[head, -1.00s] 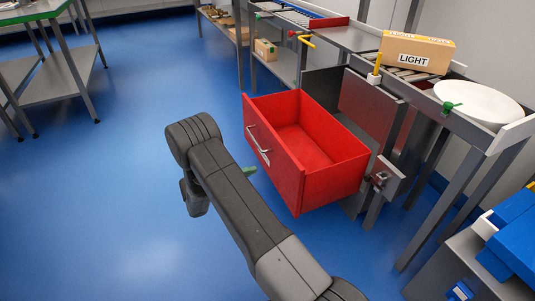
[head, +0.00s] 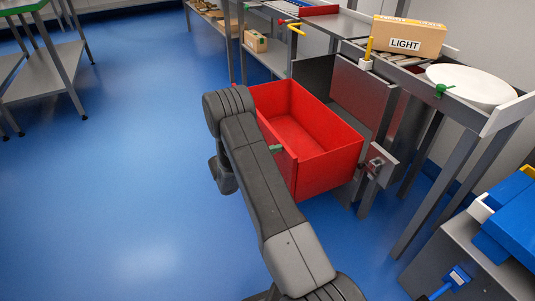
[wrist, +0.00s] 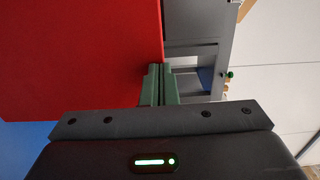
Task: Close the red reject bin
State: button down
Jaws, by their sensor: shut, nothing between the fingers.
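The red reject bin (head: 320,128) is a drawer pulled out of the grey metal frame, and its inside looks empty. Its front panel and handle are largely hidden behind my arm in the head view.
A conveyor above the bin carries a box marked LIGHT (head: 409,38) and a white round plate (head: 470,86). A grey bracket (head: 376,165) stands at the bin's right side. Blue tubs (head: 508,225) are at the right. The blue floor (head: 130,170) at left is clear.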

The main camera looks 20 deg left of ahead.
jog(key=shift+w+d, duration=0.1)
dwell(0.3)
jog(key=x, duration=3.1)
jog(key=shift+w+d+b, duration=0.2)
jog(key=shift+d+b, duration=0.15)
jog(key=shift+b, duration=0.05)
jog(key=shift+s+a, duration=0.1)
